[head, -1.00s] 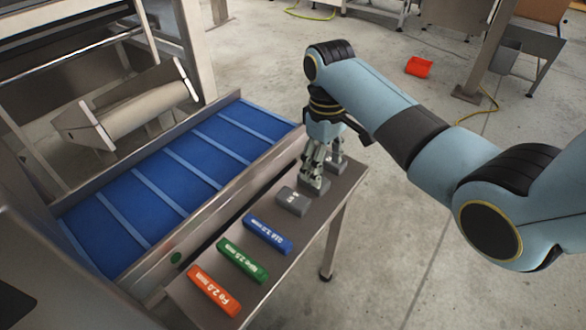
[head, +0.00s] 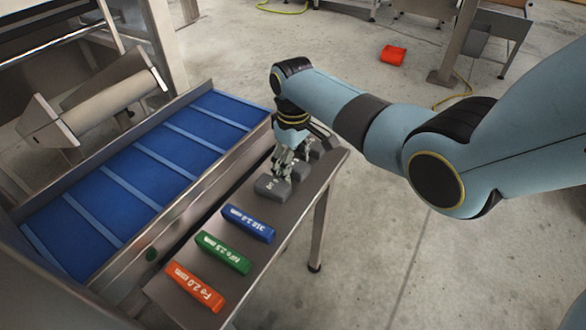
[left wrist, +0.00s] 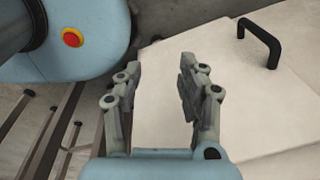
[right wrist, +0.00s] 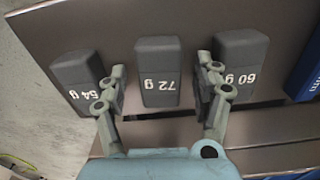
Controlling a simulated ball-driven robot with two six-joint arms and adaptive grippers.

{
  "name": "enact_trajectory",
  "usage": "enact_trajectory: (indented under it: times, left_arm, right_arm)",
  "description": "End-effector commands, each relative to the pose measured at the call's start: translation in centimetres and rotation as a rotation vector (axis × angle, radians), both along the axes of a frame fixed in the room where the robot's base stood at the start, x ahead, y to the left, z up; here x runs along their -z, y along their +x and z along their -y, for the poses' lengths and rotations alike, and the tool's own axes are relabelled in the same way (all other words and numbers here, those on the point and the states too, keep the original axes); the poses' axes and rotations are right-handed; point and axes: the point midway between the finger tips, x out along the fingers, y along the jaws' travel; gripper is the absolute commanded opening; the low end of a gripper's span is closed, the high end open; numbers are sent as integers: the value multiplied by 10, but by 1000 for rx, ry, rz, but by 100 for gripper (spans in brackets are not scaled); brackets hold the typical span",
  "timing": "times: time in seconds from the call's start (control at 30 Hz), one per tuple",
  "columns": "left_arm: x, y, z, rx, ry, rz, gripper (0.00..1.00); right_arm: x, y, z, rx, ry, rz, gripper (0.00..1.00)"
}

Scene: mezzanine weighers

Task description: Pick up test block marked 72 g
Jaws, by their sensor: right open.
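The test block marked 72 g (right wrist: 158,72) is a dark grey block lying on the steel shelf, in the middle of a row of three in the right wrist view. My right gripper (right wrist: 161,83) is open, with one finger on each side of this block and gaps showing between. In the head view my right gripper (head: 284,172) is low over the grey blocks and largely hides the 72 g block. My left gripper (left wrist: 158,75) is open and empty in the left wrist view, above a pale surface.
Grey blocks marked 54 g (right wrist: 80,75) and 60 g (right wrist: 240,62) flank it closely. Blue (head: 248,223), green (head: 222,252) and orange (head: 195,287) bars lie nearer on the shelf (head: 240,285). A blue conveyor belt (head: 140,178) runs alongside.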

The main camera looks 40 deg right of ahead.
Motion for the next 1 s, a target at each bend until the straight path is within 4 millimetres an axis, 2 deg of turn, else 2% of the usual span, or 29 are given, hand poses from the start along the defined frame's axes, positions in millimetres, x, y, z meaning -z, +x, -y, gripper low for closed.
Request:
enact_trajectory:
  times: [0.2, 0.23, 0.67, 1.0]
  left_arm:
    - [0, -6, 0, -1, 0, -9, 40]
    - [0, -7, 0, -1, 0, -10, 40]
    - [0, -7, 0, -1, 0, -11, 40]
    - [-2, -7, 0, -1, 0, -10, 40]
  right_arm:
    - [0, 1, 0, 0, 0, 2, 67]
    - [0, 1, 0, 0, 0, 2, 65]
    - [0, 0, 0, 0, -1, 1, 8]
    - [-5, 1, 0, 0, 0, 2, 7]
